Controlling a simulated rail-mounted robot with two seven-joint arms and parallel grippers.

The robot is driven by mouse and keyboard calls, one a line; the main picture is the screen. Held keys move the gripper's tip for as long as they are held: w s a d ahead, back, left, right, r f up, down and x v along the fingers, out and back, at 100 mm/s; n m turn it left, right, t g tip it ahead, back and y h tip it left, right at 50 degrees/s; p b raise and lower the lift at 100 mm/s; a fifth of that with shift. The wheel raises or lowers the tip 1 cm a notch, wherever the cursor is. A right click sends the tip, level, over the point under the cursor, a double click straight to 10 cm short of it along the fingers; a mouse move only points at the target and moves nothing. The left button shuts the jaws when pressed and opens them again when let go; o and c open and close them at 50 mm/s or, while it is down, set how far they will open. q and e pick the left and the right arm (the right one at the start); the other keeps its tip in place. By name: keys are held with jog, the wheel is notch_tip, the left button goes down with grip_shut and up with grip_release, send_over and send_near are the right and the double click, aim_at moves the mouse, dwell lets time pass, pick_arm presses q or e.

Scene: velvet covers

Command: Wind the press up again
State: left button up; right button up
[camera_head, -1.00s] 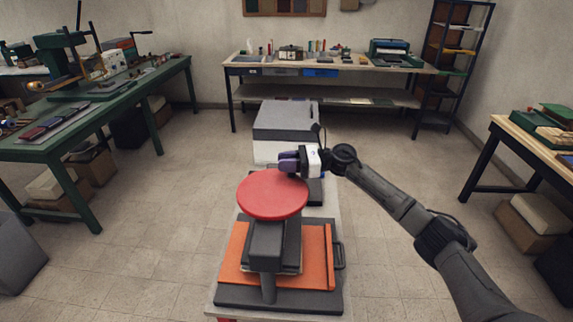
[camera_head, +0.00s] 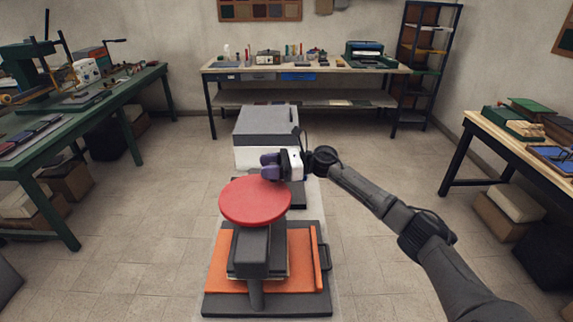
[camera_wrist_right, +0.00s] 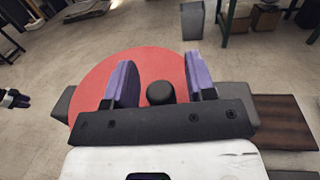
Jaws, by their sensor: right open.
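The press stands in the head view with a flat red handwheel (camera_head: 255,203) on top of a dark grey press head (camera_head: 251,250). An orange board (camera_head: 213,268) lies on its dark base. My right gripper (camera_head: 268,167) is at the wheel's far edge. In the right wrist view my open right gripper (camera_wrist_right: 160,85) has its purple fingers on either side of a dark round knob (camera_wrist_right: 161,93), with the red wheel (camera_wrist_right: 100,82) behind. Contact with the knob cannot be told. My left gripper (camera_wrist_right: 14,100) shows small at the left edge there; its opening is unclear.
A grey-topped white box (camera_head: 264,122) stands behind the press. A green bench (camera_head: 110,100) is on the left, a long workbench (camera_head: 225,68) at the back, a wooden table (camera_head: 480,122) on the right. Open floor lies around the press stand.

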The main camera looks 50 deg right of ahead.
jog(key=v, duration=1.3)
jog(key=shift+b, duration=0.3)
jog(key=shift+s, duration=0.1)
jog(key=shift+c, duration=0.2)
